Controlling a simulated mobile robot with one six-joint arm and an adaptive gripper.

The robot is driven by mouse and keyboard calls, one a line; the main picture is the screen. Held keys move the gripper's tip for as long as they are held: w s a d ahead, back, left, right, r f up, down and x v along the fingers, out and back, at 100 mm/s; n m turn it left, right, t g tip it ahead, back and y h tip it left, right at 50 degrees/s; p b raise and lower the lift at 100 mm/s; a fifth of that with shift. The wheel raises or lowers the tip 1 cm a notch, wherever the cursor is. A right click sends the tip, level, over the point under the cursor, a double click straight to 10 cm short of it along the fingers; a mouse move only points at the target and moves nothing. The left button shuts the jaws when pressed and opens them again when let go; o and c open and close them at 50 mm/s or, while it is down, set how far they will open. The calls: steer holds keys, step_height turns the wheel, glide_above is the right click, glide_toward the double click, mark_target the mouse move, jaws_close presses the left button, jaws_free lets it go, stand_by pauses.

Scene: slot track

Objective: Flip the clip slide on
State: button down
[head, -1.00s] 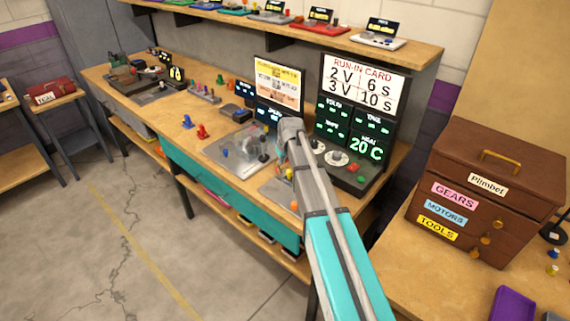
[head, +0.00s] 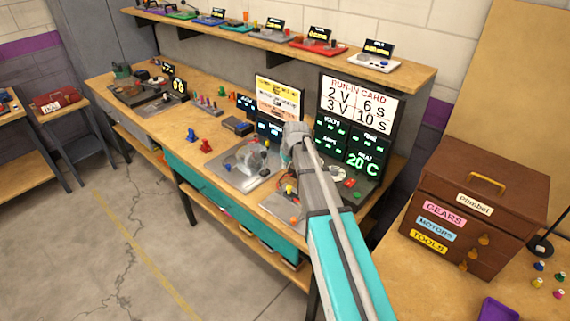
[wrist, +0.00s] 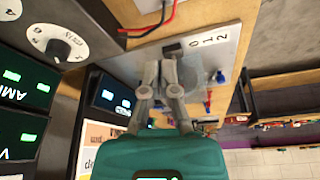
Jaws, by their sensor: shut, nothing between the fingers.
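In the wrist view my gripper (wrist: 164,72) has its two grey fingertips together, with nothing between them. Just past the tips, a small dark block (wrist: 173,48) sits on a pale plate (wrist: 205,52) beside the printed figures 0, 1, 2. It may be the clip slide; I cannot tell for sure, nor whether the fingers touch it. In the head view my arm reaches over the bench and its end hides the fingers. A grey plate (head: 235,172) with small coloured parts lies left of the arm's end.
A run-in card panel (head: 360,100) with green readouts stands behind the arm. In the wrist view a dial (wrist: 57,42) and red and black wires (wrist: 150,22) are close to the fingers. A brown drawer chest (head: 480,210) stands at right. Open floor lies at left.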

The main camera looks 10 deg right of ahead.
steer(key=shift+s+r+p, duration=0.2)
steer(key=shift+r+p, duration=0.15)
steer(key=shift+r, duration=0.2)
steer(key=s+a+m+g, duration=0.1)
steer(key=s, duration=1.2)
steer(key=s+a+f+m+g+h, duration=0.1)
steer(key=s+a+m+g, duration=0.1)
steer(key=s, duration=1.1)
steer(key=shift+m+g, duration=0.3)
